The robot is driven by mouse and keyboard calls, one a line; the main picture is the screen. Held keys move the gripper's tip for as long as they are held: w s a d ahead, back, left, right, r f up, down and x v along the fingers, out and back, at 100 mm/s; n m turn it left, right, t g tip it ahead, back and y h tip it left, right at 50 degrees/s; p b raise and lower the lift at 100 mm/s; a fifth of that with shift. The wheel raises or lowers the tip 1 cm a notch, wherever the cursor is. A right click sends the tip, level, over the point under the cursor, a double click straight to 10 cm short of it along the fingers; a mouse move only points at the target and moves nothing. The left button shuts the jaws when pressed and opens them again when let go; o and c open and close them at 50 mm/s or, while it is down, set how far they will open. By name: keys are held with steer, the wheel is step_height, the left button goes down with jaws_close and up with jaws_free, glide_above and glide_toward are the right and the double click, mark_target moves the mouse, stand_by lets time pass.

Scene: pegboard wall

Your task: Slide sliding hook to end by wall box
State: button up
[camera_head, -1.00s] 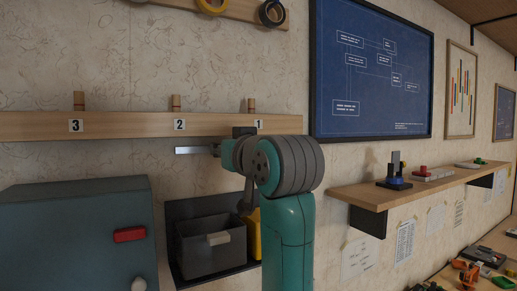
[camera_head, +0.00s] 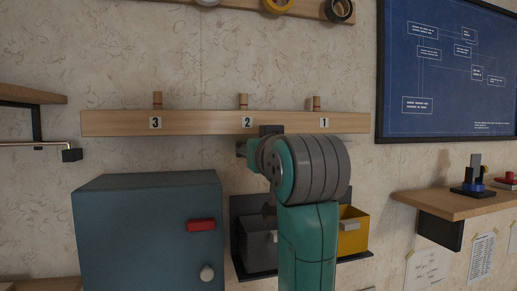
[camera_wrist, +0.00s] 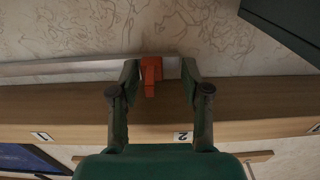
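The orange-red sliding hook (camera_wrist: 151,76) sits on a thin metal rail (camera_wrist: 60,66) below a wooden board in the wrist view. My gripper (camera_wrist: 158,68) has its two fingers apart, one on each side of the hook. The left finger is close to the hook; a gap shows on the right. The rail appears to end near the right finger, about level with label 2. The blue-grey wall box (camera_head: 140,235) is at lower left in the head view; a dark corner (camera_wrist: 285,25) shows in the wrist view. My arm hides the hook in the head view.
The wooden board (camera_head: 200,123) carries pegs and labels 1, 2 and 3. A grey bin (camera_head: 258,245) and a yellow bin (camera_head: 352,235) hang below, partly behind my arm. A shelf (camera_head: 450,204) is at right. Bare wall lies between board and wall box.

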steer(key=shift+d, duration=0.15)
steer(key=v, duration=1.2)
steer(key=shift+s, duration=0.1)
